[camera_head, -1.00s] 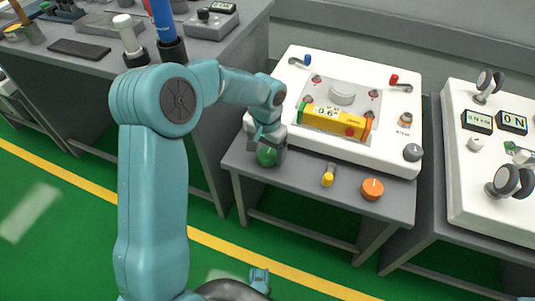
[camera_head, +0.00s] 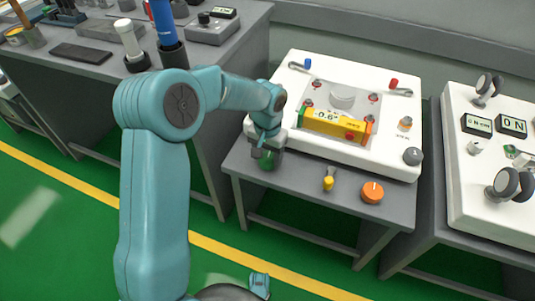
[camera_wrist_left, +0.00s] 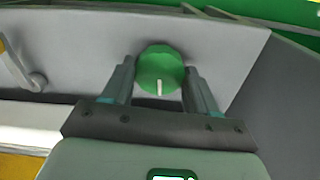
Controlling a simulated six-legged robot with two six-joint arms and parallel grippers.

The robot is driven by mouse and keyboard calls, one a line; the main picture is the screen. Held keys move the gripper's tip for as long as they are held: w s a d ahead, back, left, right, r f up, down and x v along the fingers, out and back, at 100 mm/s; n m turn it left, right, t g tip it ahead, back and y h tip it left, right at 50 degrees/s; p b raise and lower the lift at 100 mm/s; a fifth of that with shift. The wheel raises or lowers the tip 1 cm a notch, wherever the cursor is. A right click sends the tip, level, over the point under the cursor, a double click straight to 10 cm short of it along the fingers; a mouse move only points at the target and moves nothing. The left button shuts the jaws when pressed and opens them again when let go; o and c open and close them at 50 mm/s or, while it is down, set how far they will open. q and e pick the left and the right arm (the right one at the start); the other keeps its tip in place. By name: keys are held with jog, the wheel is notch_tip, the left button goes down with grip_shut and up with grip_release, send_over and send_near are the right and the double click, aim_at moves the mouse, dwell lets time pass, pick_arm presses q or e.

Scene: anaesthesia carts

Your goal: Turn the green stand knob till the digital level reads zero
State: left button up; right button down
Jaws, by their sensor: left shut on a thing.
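The green stand knob (camera_head: 268,164) sits at the left front of the grey bench, mostly hidden by my left gripper (camera_head: 267,157). In the left wrist view the green knob (camera_wrist_left: 160,66) lies between the two fingers of the left gripper (camera_wrist_left: 159,78), which is shut on it. A white pointer mark on the knob faces the palm. The yellow digital level (camera_head: 335,125) lies on the white stand plate (camera_head: 386,154). Its small display seems to read about 0.6, with the sign unclear.
An orange knob (camera_head: 372,191) and a yellow switch (camera_head: 329,181) are on the bench front, right of the green knob. A grey knob (camera_head: 413,156) is at the plate's right corner. Another white panel (camera_head: 485,195) stands farther right.

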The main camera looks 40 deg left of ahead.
aim_at(268, 158)
pick_arm(q)
jog(key=n, duration=1)
jog(key=shift+w+n, duration=0.1)
jog(key=shift+n, duration=0.2)
dwell(0.5)
jog(key=o, duration=1.1)
jog(key=shift+c, duration=0.2)
notch_tip(268, 158, up, 16)
jog(key=p, duration=0.6)
jog(key=shift+r, duration=0.2)
